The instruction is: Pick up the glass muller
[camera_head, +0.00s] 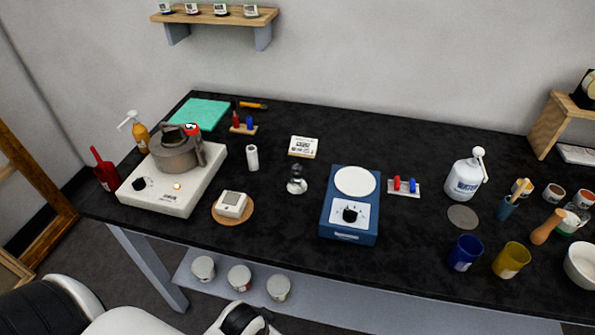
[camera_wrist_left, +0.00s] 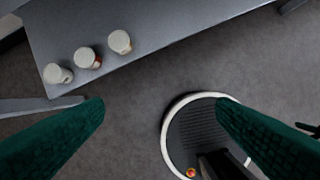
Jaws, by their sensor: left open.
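The glass muller (camera_head: 297,180) appears to be the small clear, knobbed piece standing upright near the middle of the black worktop, left of the blue hotplate stirrer. It is small in the head view, so its details are hard to tell. My left gripper (camera_wrist_left: 160,104) shows in the left wrist view as two dark green fingers, wide apart with nothing between them. It is over the floor, in front of the bench and apart from the muller. The muller is not in the left wrist view. My right gripper is in neither view.
Near the muller are a white cylinder (camera_head: 252,158), a small labelled box (camera_head: 303,146), a meter on a round board (camera_head: 232,205) and the blue stirrer (camera_head: 349,222). A kettle (camera_head: 178,150) sits on a white hotplate. Jars (camera_wrist_left: 88,58) stand on the lower shelf (camera_wrist_left: 180,22).

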